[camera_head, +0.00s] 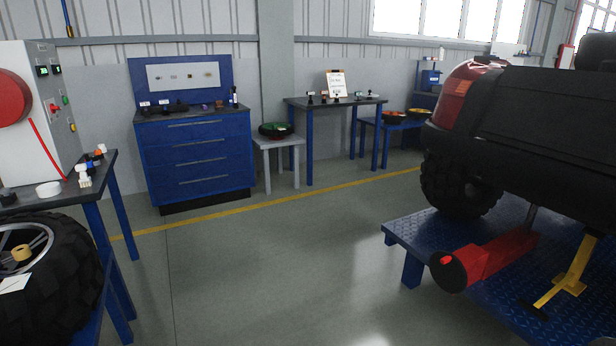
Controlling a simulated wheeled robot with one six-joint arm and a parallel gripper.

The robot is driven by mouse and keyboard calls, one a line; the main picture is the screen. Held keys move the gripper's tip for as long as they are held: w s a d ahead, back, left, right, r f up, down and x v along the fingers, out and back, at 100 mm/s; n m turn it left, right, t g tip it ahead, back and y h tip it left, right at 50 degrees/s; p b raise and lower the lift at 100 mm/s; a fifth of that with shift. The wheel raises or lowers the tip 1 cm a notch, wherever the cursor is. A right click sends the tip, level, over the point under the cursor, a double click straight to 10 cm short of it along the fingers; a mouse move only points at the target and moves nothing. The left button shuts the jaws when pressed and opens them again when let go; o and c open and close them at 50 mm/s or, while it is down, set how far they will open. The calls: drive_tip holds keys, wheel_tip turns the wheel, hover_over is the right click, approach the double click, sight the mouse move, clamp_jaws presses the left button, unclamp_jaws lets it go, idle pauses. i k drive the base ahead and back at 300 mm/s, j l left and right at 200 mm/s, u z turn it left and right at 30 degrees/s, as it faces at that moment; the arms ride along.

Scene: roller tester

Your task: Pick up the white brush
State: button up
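A small white item with a blue part and a ragged lower end (84,178) lies near the right edge of the dark-topped table (108,166) at the left. It may be the white brush, but it is too small to be sure. A flat white round item (48,189) lies to its left on the same table. My gripper is not in view.
A blue drawer cabinet (196,150) and other tables stand along the wall. A vehicle on a blue platform (415,236) fills the right. The middle floor (260,270) is clear.

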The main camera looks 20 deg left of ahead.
sight(83, 181)
drive_tip(key=i+u, duration=0.25)
drive_tip(key=u, duration=0.2)
drive_tip(key=i+u, duration=0.3)
drive_tip(key=u, duration=0.2)
drive_tip(key=i+l+u, duration=0.15)
drive_tip(key=u, duration=0.3)
drive_tip(key=i+l+u, duration=0.25)
drive_tip(key=u, duration=0.2)
drive_tip(key=i+l+u, duration=0.65)
drive_tip(key=u, duration=1.15)
drive_tip(key=z, duration=1.15)
